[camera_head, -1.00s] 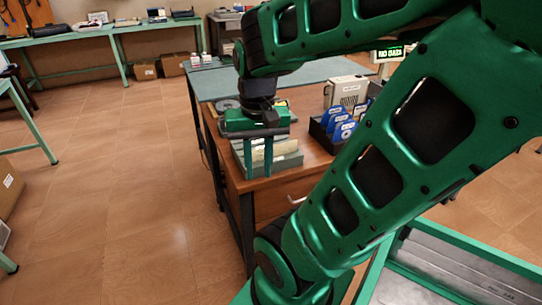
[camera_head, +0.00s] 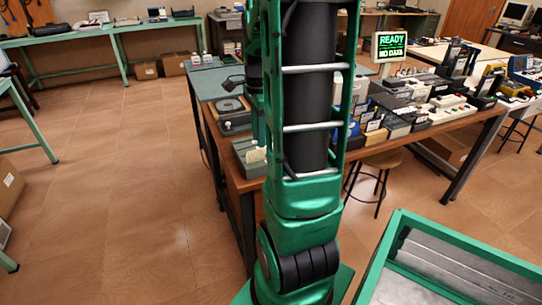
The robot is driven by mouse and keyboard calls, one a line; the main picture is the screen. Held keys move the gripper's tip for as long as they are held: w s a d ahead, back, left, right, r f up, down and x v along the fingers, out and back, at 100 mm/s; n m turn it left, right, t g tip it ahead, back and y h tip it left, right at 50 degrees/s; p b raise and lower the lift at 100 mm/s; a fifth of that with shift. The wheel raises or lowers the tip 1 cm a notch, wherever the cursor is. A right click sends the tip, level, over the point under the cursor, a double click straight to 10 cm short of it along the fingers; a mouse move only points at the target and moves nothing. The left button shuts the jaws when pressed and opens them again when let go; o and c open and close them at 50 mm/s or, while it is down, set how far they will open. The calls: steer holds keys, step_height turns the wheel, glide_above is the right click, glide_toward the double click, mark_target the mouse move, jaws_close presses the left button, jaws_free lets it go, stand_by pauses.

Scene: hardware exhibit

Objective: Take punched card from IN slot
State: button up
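A grey tray (camera_head: 240,147) stands at the front left corner of the wooden table, partly hidden behind my arm. I cannot read any IN label on the tray. My arm stands nearly upright in the middle of the picture. My gripper is not in view, so I cannot see whether it holds a card.
A grey device with a round disc (camera_head: 230,105) sits behind the tray. A screen (camera_head: 389,46) reads "READY" and "NO DATA". Several boxes and devices crowd the table's right side. A stool (camera_head: 380,165) stands below; the floor at left is clear.

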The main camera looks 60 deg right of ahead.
mark_target(259, 151)
steer(key=shift+w+d+f, duration=0.1)
steer(key=shift+f, duration=1.65)
steer(key=shift+w+d+f, duration=0.1)
steer(key=shift+f, duration=1.65)
jaws_close()
